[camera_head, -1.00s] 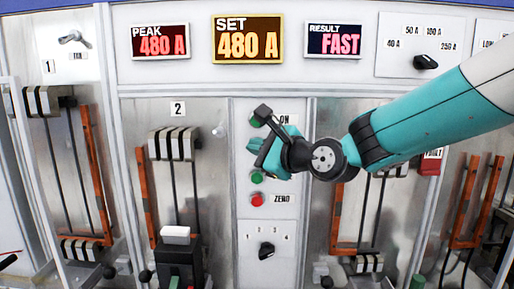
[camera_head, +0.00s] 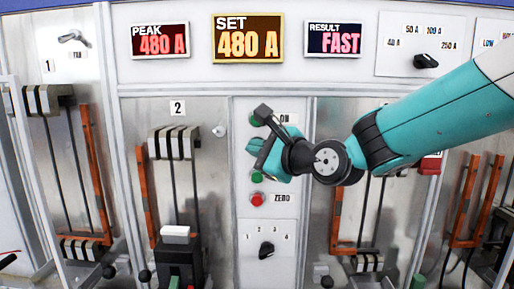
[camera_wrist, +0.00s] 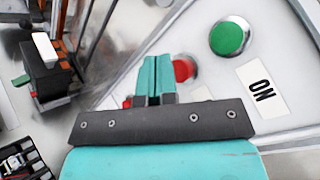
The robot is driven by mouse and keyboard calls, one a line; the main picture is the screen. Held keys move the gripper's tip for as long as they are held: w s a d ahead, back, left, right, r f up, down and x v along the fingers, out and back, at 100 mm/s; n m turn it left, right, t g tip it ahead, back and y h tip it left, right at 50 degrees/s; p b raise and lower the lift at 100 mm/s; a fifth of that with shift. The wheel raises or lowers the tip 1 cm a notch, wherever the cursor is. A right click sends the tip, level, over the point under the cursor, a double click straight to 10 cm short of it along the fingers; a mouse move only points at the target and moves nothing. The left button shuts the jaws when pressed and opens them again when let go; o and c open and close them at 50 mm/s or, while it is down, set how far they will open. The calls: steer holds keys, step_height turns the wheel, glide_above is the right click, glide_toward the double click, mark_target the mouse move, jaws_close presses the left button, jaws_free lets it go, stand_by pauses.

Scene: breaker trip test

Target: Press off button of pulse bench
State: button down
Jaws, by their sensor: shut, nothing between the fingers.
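My gripper (camera_head: 258,150) is shut and empty, in front of the middle panel of the pulse bench. In the wrist view its closed teal fingertips (camera_wrist: 157,68) overlap the left part of a red button (camera_wrist: 184,70), which sits beside the green ON button (camera_wrist: 230,38). I take this red one as the off button; its own label is not visible. In the head view the gripper hides it, just below the green ON button (camera_head: 257,120). I cannot tell whether the fingertips touch it.
Lower on the panel are another green button (camera_head: 257,177), a red button (camera_head: 257,199) beside a ZERO label (camera_head: 282,198), and a rotary knob (camera_head: 266,249). Breaker bays with copper-coloured bars (camera_head: 146,195) stand on both sides. Displays above read PEAK 480 A (camera_head: 160,41), SET 480 A (camera_head: 247,38) and RESULT FAST (camera_head: 334,40).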

steer(key=shift+s, duration=0.1)
steer(key=s, duration=0.4)
steer(key=shift+s+a, duration=0.1)
steer(key=shift+s, duration=0.3)
stand_by(0.4)
steer(key=s+d+f+n+g+h+b, duration=0.3)
steer(key=s+d+f+n+g, duration=0.3)
steer(key=s+f+n, duration=0.4)
steer(key=s+d+f+n+g+h+b, duration=0.4)
steer(key=s+d+f+n, duration=0.5)
steer(key=s+n, duration=0.5)
steer(key=shift+s+f+g+h, duration=0.4)
steer(key=shift+s+g, duration=0.5)
steer(key=shift+g, duration=0.3)
